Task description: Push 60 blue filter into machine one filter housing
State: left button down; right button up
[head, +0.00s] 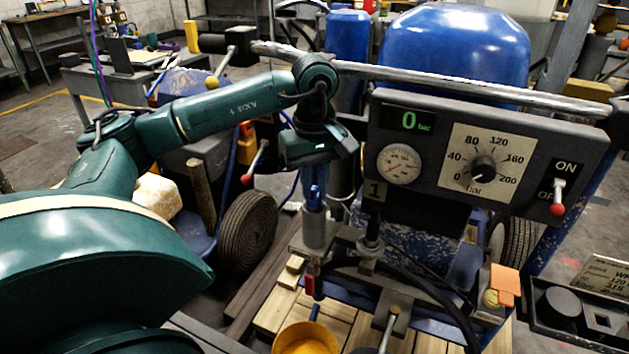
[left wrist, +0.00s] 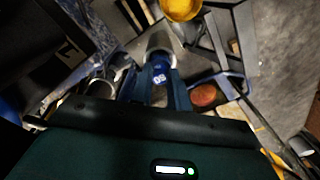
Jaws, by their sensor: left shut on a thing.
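My left gripper (head: 316,188) reaches down over the machine marked 1 and is shut on the blue filter (head: 315,199). In the left wrist view the filter (left wrist: 159,78) shows its 60 mark upside down between the fingers (left wrist: 159,84). The grey cylindrical filter housing (head: 315,231) stands upright directly below the filter in the head view. The housing's round end (left wrist: 161,48) lies just past the filter in the left wrist view. The filter's lower end is at the housing's mouth; how deep it sits cannot be told. My right gripper is not in view.
The control panel (head: 488,152), with a gauge, a dial and a red-tipped switch, stands right of the gripper. A handlebar (head: 450,75) runs behind my wrist. A red-handled valve (head: 314,286) hangs below the housing.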

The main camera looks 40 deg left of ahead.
pick_arm(q)
jog(key=shift+f+b, duration=0.9)
jog(key=shift+f, duration=0.25)
jog(key=c, duration=1.3)
grip_release()
jog(key=shift+o, duration=0.7)
jog(key=shift+o, duration=1.1)
jog(key=shift+r, duration=0.1)
jog(key=shift+r+p, duration=2.8)
jog(key=shift+r, duration=0.7)
